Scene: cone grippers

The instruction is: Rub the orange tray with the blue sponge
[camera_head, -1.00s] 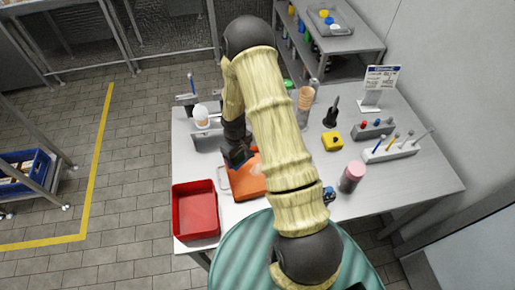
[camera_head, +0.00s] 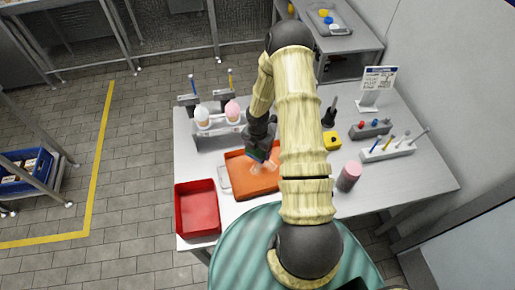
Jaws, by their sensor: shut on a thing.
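The orange tray (camera_head: 240,181) lies flat on the table, with pale smudges on its surface. My gripper (camera_head: 262,158) points down over the tray's far part and is shut on the blue sponge. Only a small dark bluish bit of the sponge (camera_head: 251,154) shows at the jaws. I cannot tell whether it touches the tray. My arm hides the tray's right edge.
A red bin (camera_head: 197,209) stands at the table's left front corner.

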